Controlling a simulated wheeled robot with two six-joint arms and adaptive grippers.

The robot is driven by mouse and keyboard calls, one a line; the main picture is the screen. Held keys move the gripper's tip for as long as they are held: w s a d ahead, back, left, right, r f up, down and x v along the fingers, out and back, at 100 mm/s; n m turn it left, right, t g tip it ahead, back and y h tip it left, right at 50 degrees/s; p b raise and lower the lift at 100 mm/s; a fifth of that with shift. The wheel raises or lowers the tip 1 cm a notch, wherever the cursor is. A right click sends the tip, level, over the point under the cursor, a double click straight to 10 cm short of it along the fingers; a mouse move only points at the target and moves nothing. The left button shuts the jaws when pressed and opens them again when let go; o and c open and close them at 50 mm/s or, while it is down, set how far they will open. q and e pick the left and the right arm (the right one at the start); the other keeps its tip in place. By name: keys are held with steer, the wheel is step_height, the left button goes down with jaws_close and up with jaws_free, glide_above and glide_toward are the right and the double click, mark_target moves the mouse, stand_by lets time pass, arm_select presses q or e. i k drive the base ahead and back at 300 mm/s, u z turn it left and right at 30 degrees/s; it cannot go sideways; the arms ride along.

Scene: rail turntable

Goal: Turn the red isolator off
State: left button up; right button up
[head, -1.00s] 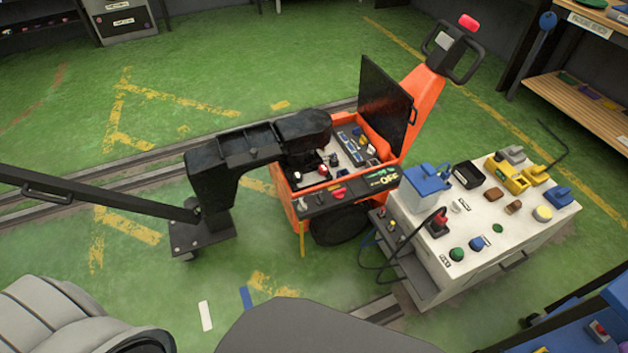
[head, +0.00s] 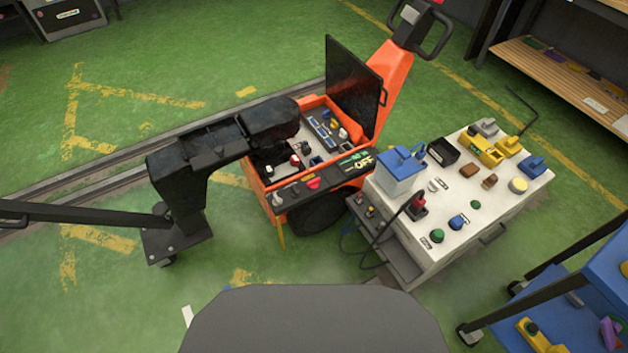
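The orange machine (head: 394,76) stands in the middle of the head view with its black lid (head: 353,85) raised. A red knob (head: 313,183), which looks like the red isolator, sits on its dark front panel (head: 290,196). An "OFF" marking (head: 364,163) shows on the panel to the right of the knob. A second small red part (head: 295,160) is inside the open tray. The knob is too small to tell its exact turn position. Neither of my grippers is in the frame, and nothing touches the knob.
A black jointed bar (head: 178,190) on a wheeled foot reaches the machine's left side. A white cart (head: 410,220) with tools and a hanging black cable is close on the right. A blue-shelved trolley (head: 575,315) stands lower right.

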mark_target(313, 184)
steer(key=z, duration=0.7)
steer(key=i, duration=1)
steer(key=z, duration=0.15)
